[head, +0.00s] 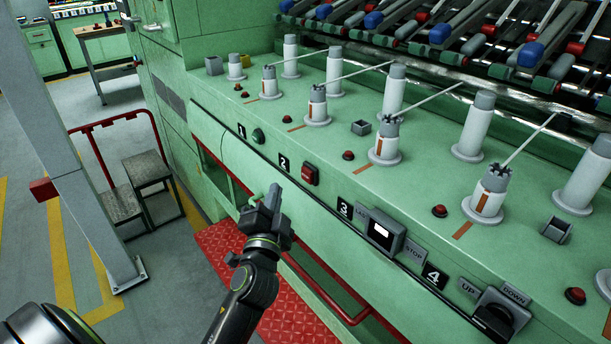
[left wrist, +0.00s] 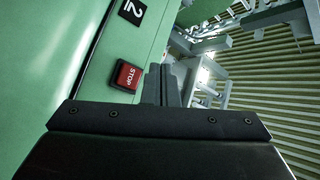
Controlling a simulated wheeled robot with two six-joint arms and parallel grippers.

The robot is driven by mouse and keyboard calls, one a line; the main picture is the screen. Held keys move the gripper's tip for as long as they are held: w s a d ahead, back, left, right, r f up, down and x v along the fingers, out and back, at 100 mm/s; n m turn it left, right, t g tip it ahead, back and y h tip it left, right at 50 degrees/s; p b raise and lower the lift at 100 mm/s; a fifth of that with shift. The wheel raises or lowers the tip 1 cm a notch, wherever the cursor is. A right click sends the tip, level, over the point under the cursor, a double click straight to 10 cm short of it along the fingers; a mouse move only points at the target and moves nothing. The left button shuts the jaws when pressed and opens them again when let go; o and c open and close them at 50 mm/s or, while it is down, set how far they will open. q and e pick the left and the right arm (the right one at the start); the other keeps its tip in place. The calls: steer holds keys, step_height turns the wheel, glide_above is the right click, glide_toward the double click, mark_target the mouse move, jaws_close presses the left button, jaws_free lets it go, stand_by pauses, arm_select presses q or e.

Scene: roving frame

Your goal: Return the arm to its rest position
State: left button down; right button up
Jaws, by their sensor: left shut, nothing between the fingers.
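My left gripper (head: 268,197) is in front of the green machine's front panel in the head view, below the number 2 plate and the red button. Its fingers are together with nothing between them. In the left wrist view the closed fingers (left wrist: 162,85) point away past the panel edge, just right of the red STOP button (left wrist: 127,76). That red button also shows in the head view (head: 310,174). My left arm comes up from the bottom of the head view. My right gripper is not in view.
The green machine (head: 330,90) carries white bobbin posts (head: 386,140) and several buttons. A rocker switch (head: 381,233) and a knob (head: 497,313) are at the right. A red rail (head: 330,292) and red step (head: 225,250) lie below. A grey column (head: 75,190) and a red-railed cart (head: 125,190) stand left.

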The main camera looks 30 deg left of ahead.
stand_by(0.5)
arm_select(q)
steer(key=s+a+f+n+g+h, duration=0.25)
steer(key=s+f+n+g, duration=0.5)
steer(key=s+f, duration=0.65)
steer(key=s+d+f+g+h, duration=0.2)
steer(key=s+f+g, duration=0.2)
steer(key=s, duration=0.3)
steer(key=s+d+f+g+h, duration=0.1)
steer(key=s+d+f+g, duration=0.25)
steer(key=s, duration=0.35)
step_height(320, 180, down, 24)
steer(key=a+g, duration=0.2)
steer(key=s+d+f+h, duration=0.1)
steer(key=s+f, duration=1.3)
steer(key=f, duration=0.2)
steer(key=shift+s+f+g, duration=0.25)
steer(key=shift+s+g, duration=0.15)
